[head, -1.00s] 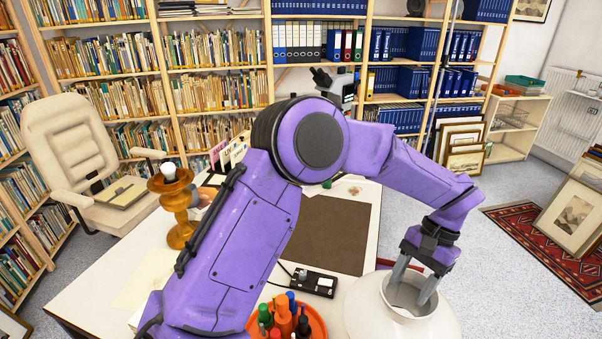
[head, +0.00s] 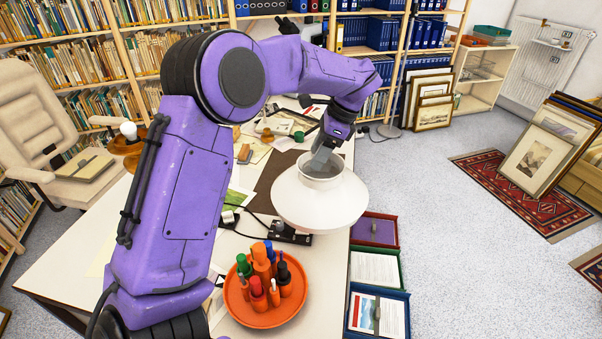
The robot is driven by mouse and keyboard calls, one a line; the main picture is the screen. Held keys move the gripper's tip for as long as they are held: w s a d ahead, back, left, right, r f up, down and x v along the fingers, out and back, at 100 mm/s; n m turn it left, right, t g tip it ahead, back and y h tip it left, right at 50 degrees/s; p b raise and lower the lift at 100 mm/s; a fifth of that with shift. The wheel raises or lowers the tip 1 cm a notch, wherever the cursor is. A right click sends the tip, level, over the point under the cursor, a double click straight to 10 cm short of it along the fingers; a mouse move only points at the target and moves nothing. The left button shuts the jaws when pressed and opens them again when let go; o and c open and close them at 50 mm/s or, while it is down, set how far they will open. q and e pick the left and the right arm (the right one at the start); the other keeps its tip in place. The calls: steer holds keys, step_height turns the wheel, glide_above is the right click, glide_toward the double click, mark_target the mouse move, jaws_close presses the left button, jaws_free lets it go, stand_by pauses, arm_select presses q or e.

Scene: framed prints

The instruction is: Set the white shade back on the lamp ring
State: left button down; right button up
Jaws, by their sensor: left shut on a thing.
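The white shade (head: 320,203), wide and rounded with a narrow open collar, is at the right edge of the desk, over the dark mat's near end. My left gripper (head: 322,160) is shut on the shade's collar from above, with a finger reaching inside it. The lamp base stands at the desk's left side, partly behind my left arm. Its white bulb (head: 128,130) shows above the brown wooden top (head: 124,145). The ring itself cannot be made out. I cannot tell whether the shade touches the desk. My right gripper is not in view.
An orange tray (head: 240,306) with several pens and bottles stands at the desk's near edge. A black device (head: 285,234) with a cable lies behind it. Papers and small items cover the far desk. A beige armchair (head: 40,140) stands left, and open drawers (head: 377,268) stick out right.

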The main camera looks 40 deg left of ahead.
arm_select(q)
steer(key=s+a+r+m+t+y+b, duration=0.1)
steer(key=s+a+m+t+b, duration=0.3)
steer(key=a, duration=0.6)
steer(key=s+a+m+p, duration=0.1)
steer(key=s+a+m, duration=0.1)
steer(key=a+m, duration=0.7)
steer(key=w+d+f+n+p, duration=0.2)
steer(key=w+f+p, duration=0.4)
steer(key=w+f, duration=0.6)
steer(key=shift+w+d+f, duration=0.25)
steer(key=shift+w+f, duration=0.15)
steer(key=shift+w, duration=0.45)
